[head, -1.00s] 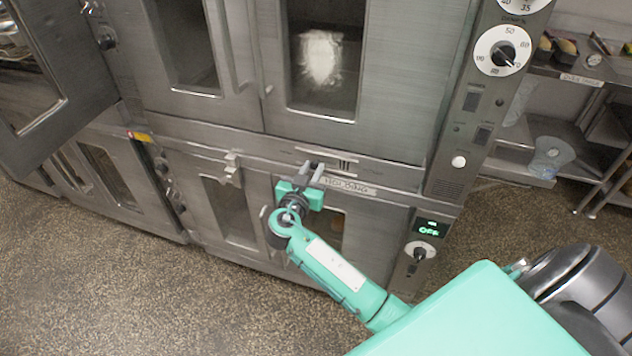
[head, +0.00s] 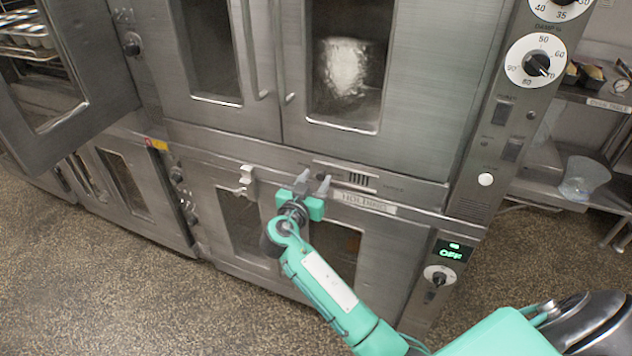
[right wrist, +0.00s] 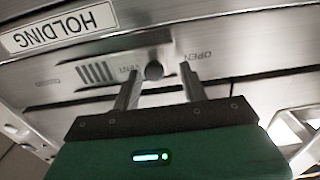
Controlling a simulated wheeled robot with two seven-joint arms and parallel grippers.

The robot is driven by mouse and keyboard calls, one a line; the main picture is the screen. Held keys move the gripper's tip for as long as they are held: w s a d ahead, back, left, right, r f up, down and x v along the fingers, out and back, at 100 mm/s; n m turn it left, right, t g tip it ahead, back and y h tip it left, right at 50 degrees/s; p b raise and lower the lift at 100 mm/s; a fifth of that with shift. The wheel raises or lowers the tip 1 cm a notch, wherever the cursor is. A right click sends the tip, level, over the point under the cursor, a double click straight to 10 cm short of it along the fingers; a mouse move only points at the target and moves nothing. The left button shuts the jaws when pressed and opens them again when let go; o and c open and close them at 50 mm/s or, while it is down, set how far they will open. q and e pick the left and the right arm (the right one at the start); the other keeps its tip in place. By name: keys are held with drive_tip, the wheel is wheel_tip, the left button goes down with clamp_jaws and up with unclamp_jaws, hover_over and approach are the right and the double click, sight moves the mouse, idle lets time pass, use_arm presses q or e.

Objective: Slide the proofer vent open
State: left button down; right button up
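The vent is a strip on the metal band between the upper and lower proofer doors, with dark slots (head: 360,180) that also show in the right wrist view (right wrist: 97,73). A small dark round knob (right wrist: 153,71) sits on the strip between the slots and the word OPEN. My right gripper (head: 314,181) is at the strip, left of the slots in the head view. In the right wrist view its two fingers (right wrist: 160,80) are apart, one on each side of the knob, with gaps visible. Contact with the knob cannot be told. My left gripper is out of view.
A HOLDING label (head: 364,203) is just below the strip. A white latch (head: 245,180) sticks out left of my right gripper. A control column with dials (head: 536,62) stands on the right. An oven door (head: 60,85) hangs open at far left.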

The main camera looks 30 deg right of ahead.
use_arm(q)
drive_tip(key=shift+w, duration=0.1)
use_arm(e)
drive_tip(key=shift+d, duration=0.1)
drive_tip(key=shift+s+a, duration=0.35)
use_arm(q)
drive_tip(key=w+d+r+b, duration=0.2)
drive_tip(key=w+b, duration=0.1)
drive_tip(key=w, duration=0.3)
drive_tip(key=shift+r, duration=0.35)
use_arm(e)
drive_tip(key=v, duration=1.3)
drive_tip(key=shift+w, duration=0.1)
